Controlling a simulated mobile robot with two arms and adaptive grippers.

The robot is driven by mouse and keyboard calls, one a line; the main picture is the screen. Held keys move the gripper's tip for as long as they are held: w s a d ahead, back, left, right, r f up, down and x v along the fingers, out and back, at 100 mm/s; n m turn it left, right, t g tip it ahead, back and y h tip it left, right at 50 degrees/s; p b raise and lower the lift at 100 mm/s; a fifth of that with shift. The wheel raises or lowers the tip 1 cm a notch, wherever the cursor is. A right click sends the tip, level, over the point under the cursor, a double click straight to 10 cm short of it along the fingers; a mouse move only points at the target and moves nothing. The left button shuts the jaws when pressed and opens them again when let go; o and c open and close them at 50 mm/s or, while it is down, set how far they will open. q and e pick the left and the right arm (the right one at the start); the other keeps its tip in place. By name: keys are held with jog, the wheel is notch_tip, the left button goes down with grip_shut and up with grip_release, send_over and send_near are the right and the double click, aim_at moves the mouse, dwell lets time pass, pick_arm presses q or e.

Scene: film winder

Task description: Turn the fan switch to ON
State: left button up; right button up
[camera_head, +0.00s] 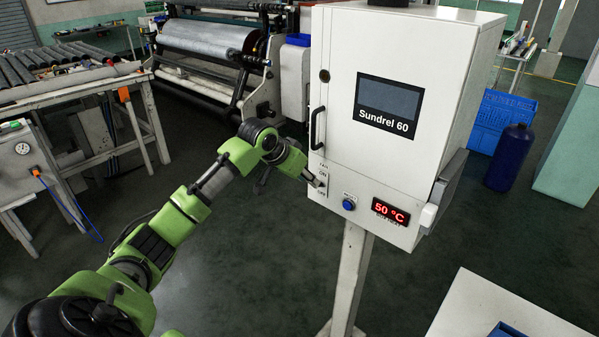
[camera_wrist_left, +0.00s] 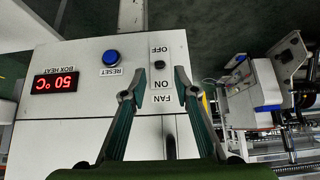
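The white control box (camera_head: 400,110) stands on a post, with the fan switch plate (camera_head: 322,192) at the lower left of its front. The plate shows upside down in the left wrist view, with FAN, ON and OFF labels; a small dark switch (camera_wrist_left: 159,65) sits between ON and OFF. Which way it is turned is too small to tell. My left gripper (camera_head: 316,180) is at the plate in the head view. In the wrist view its fingers (camera_wrist_left: 158,78) are apart, with the labels and switch between the tips. Contact cannot be told. My right gripper is out of view.
A blue RESET button (camera_head: 349,204) and a red 50 °C display (camera_head: 390,211) are right of the switch. A black door handle (camera_head: 317,128) is above it. A roller machine (camera_head: 208,40) stands behind, and a white table (camera_head: 490,312) is at lower right.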

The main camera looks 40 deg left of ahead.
pick_arm(q)
jog(key=v, duration=0.5)
jog(key=shift+s+r, duration=0.25)
jog(key=shift+r, duration=0.05)
dwell(0.4)
jog(key=s+f+n+g+y+b, duration=0.1)
jog(key=s+f+b, duration=0.2)
jog(key=f, duration=1.8)
jog(key=s+f+n+g+b, duration=0.1)
jog(key=s+f+b, duration=0.25)
jog(key=f, duration=1.65)
jog(key=s+d+f+g+b, duration=0.1)
jog(key=s+d+f+b, duration=0.1)
jog(key=s+f, duration=0.65)
jog(key=s+d+f+g+b, duration=0.15)
jog(key=s+f, duration=0.35)
jog(key=f, duration=0.7)
jog(key=s+d+f+m+b, duration=0.1)
jog(key=s+d+f, duration=0.4)
jog(key=s, duration=0.6)
jog(key=s+d+f+m+g+b, duration=0.1)
jog(key=s+d+f+b, duration=0.1)
jog(key=s+d+f, duration=0.4)
jog(key=s+d+f+m+g+b, duration=0.1)
jog(key=s+d+f, duration=0.4)
jog(key=s, duration=1.1)
notch_tip(320, 180, down, 3)
jog(key=shift+s+d+r+m, duration=0.1)
jog(key=shift+s+d+m, duration=0.2)
jog(key=shift+m, duration=0.1)
